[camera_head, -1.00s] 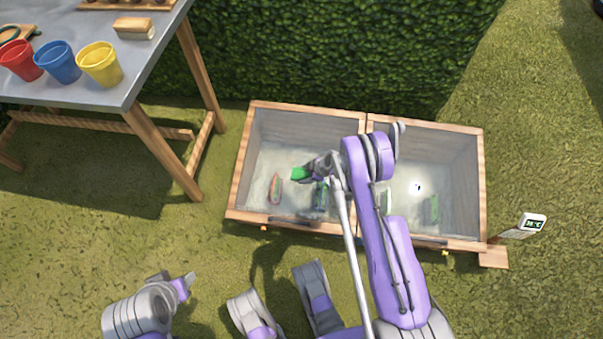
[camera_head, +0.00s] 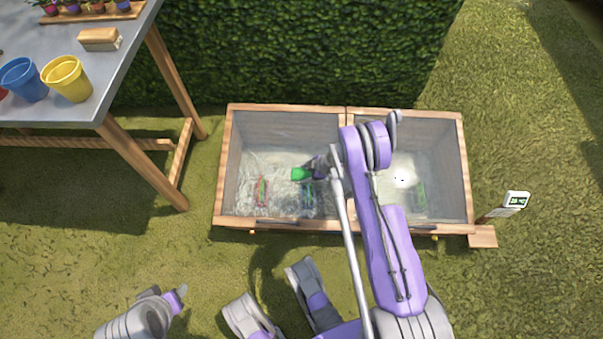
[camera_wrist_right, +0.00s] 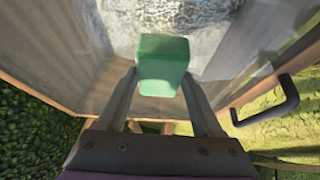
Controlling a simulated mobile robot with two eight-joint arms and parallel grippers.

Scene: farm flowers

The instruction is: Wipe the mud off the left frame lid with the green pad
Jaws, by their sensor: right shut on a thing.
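The left frame lid (camera_head: 240,150) is a glass pane in a wooden surround on the left half of a planter box. Pale, cloudy smears cover much of its lower glass; I cannot tell mud from clouded glass. My right gripper (camera_head: 312,167) is over this lid, right of its middle, shut on the green pad (camera_head: 301,174). The pad also shows in the right wrist view (camera_wrist_right: 163,65), between the two fingers (camera_wrist_right: 160,92). Whether it touches the glass is unclear. My left gripper (camera_head: 178,297) is low at the left over grass, its jaws too small to judge.
The right frame lid (camera_head: 445,150) adjoins it, partly behind my right arm. A dark handle (camera_wrist_right: 265,102) stands out at the box's front edge. A table (camera_head: 90,70) with blue (camera_head: 24,82) and yellow buckets (camera_head: 66,80) is at left. A hedge (camera_head: 290,50) rises behind.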

